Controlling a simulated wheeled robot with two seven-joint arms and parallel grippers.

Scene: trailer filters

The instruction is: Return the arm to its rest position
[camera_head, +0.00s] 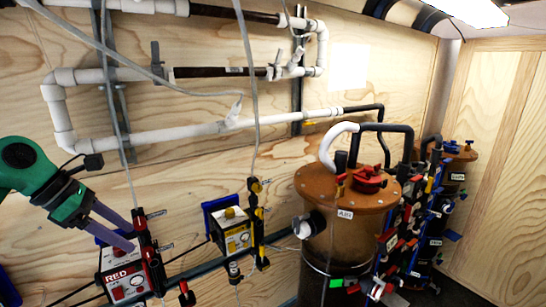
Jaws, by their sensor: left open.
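My left arm comes in from the left edge, green and black. Its gripper (121,232) has two long purple-grey fingers pointing down and right, at the upper part of the red pump box (124,283) marked RED. The fingers are apart, with nothing seen between them. I cannot tell whether they touch the box or the red and black fittings beside it. My right gripper is not in view.
A yellow pump box (237,236) hangs on the plywood wall to the right. A large brown filter tank (345,195) with a red cap stands further right, with colourful valves beside it. White pipes (150,136) and loose grey hoses cross the wall above the gripper.

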